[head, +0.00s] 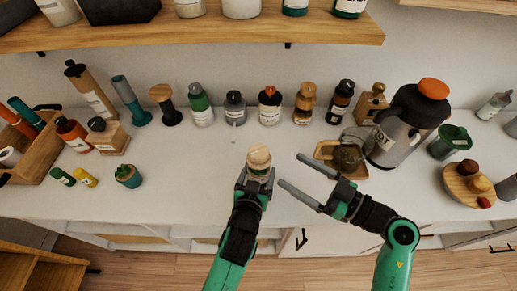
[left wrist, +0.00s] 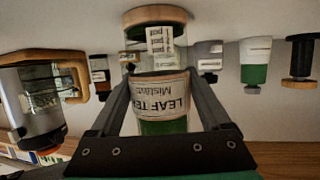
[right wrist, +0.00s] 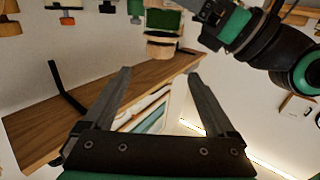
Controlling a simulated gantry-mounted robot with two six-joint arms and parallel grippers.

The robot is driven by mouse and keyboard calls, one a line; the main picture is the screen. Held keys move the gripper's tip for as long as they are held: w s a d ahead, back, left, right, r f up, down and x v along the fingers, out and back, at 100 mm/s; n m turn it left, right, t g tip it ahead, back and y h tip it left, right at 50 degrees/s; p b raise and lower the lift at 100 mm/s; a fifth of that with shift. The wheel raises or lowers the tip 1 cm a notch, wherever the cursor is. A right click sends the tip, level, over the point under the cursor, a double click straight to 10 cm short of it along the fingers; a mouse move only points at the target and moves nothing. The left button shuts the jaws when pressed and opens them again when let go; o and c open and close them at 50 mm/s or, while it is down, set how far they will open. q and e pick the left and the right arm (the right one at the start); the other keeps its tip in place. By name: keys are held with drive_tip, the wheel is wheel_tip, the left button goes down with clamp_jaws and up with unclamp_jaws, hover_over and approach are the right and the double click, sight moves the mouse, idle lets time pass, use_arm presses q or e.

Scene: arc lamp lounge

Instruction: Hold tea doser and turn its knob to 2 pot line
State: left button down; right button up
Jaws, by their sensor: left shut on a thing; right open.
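The tea doser (head: 259,168) has a round wooden knob (head: 259,154) on top and is held above the front of the counter. My left gripper (head: 256,178) is shut on its body. In the left wrist view the doser (left wrist: 160,87) shows a clear body, green contents and an upside-down "LEAF TEA" label, with a scale strip near the wooden knob (left wrist: 160,15). I cannot read the knob's setting. My right gripper (head: 290,170) is open and empty, just right of the doser and apart from it. The right wrist view shows the doser (right wrist: 164,20) beyond the fingers.
Several jars and grinders line the back of the counter (head: 200,152). A grey jug with an orange lid (head: 405,130) and a wooden tray (head: 325,150) with a dark round pot stand right, close behind my right gripper. A shelf (head: 200,34) hangs above.

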sight(264, 158)
drive_tip(key=x, duration=1.1)
drive_tip(key=shift+w+a, duration=0.15)
drive_tip(key=shift+a, duration=0.05)
drive_tip(key=c, duration=1.4)
drive_tip(key=shift+o, duration=0.2)
drive_tip(key=shift+f+m+t+h, duration=0.15)
drive_tip(key=shift+m+t+h, duration=0.55)
drive_tip(key=shift+t, duration=0.1)
drive_tip(key=m+t+h, duration=0.3)
drive_tip(key=shift+h, duration=0.4)
